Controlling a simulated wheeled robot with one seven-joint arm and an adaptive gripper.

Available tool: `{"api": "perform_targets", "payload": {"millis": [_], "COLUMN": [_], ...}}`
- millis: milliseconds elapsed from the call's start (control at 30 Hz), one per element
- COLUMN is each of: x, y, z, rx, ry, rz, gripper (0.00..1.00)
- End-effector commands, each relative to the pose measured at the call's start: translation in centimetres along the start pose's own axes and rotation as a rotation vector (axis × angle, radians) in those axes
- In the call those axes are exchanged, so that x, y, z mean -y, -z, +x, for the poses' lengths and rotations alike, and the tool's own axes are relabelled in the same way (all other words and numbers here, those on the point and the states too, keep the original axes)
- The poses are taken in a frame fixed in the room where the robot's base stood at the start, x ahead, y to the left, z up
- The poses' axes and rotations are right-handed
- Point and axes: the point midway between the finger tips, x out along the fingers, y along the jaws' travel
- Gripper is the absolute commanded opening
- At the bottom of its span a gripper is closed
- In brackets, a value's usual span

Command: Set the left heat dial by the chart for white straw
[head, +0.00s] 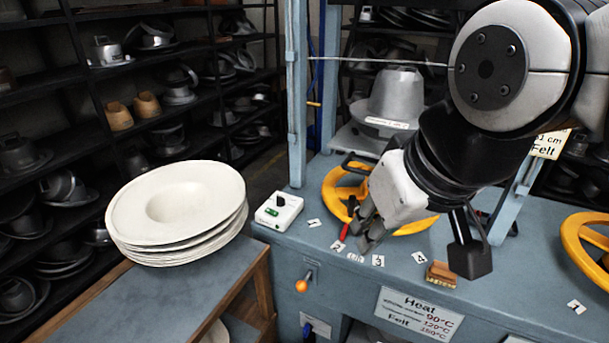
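The left heat dial has a red pointer (345,231) with a black part near its upper end. The heat chart (419,314) on the bench front lists 90°C, 120°C and 150°C, with Felt readable low down; the smaller row names are blurred. My gripper (367,232) points down at the dial, its grey fingertips just right of the red pointer. Contact and finger opening cannot be told. The dial's centre is partly hidden.
A yellow handwheel (333,192) stands behind the dial, another (573,238) at right. A white switch box (279,210) is left, a wooden brush (441,274) right. A metal hat block (397,96) stands behind. White hats (176,202) are stacked on the left table.

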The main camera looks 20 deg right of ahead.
Motion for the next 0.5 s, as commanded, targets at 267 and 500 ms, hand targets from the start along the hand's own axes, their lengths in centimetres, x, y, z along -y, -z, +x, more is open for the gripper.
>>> {"api": "perform_targets", "payload": {"millis": [267, 500], "x": [-0.2, 0.2], "y": [6.8, 14.5], "z": [3.4, 9.3], "rx": [0.071, 0.148], "ry": [-0.098, -0.135], "rz": [-0.142, -0.316], "gripper": [0.3, 0.3]}}
